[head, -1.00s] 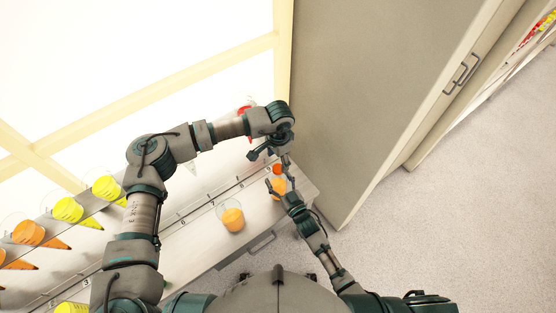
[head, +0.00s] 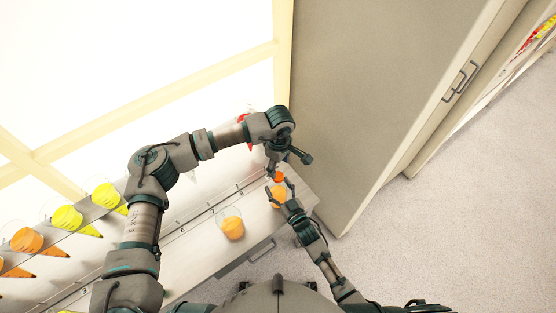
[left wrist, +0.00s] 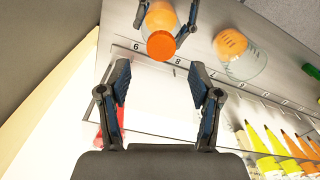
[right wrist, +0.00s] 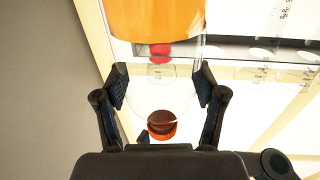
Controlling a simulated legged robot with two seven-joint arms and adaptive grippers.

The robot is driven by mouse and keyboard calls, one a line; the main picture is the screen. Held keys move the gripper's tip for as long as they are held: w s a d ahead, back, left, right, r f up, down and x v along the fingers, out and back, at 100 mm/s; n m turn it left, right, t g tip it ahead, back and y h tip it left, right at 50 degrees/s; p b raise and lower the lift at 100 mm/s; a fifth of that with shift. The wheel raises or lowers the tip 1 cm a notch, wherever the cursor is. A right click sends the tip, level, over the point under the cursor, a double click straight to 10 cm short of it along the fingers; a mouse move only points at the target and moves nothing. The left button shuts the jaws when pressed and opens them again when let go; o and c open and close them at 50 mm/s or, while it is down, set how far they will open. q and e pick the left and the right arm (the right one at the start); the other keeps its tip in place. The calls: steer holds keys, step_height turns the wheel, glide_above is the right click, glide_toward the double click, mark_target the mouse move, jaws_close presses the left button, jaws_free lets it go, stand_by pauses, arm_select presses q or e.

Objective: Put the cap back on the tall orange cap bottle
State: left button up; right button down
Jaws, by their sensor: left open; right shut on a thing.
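The tall bottle (head: 278,196) with orange liquid stands at the right end of the counter, and its clear part shows in the right wrist view (right wrist: 155,95). The orange cap (left wrist: 161,45) appears at the bottle's mouth in the left wrist view; I cannot tell whether it is seated. It also shows at the clear end in the right wrist view (right wrist: 162,126). My right gripper (left wrist: 165,18) is shut around the bottle's sides. My left gripper (left wrist: 167,88) is open and empty, close to the cap but apart from it.
A clear cup of orange liquid (head: 231,227) stands left of the bottle. Several yellow and orange cone-shaped vessels sit in a rack (head: 40,222) at the left. A tall grey cabinet (head: 375,90) stands close at the right. A red-topped vessel (head: 243,120) is partly hidden behind my left arm.

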arm_select(q)
steer(key=n, duration=0.5)
steer(key=shift+r+n, duration=0.2)
steer(key=shift+n, duration=0.1)
steer(key=n, duration=0.2)
steer(key=shift+r+n, duration=0.1)
steer(key=shift+n, duration=0.3)
steer(key=n, duration=0.5)
steer(key=shift+r, duration=0.15)
steer(key=n, duration=0.8)
steer(key=shift+r, duration=0.2)
steer(key=n, duration=0.2)
steer(key=shift+r+n, duration=0.1)
steer(key=shift+n, duration=0.3)
steer(key=n, duration=0.4)
steer(key=shift+r, duration=0.15)
steer(key=n, duration=0.4)
steer(key=shift+a, duration=0.1)
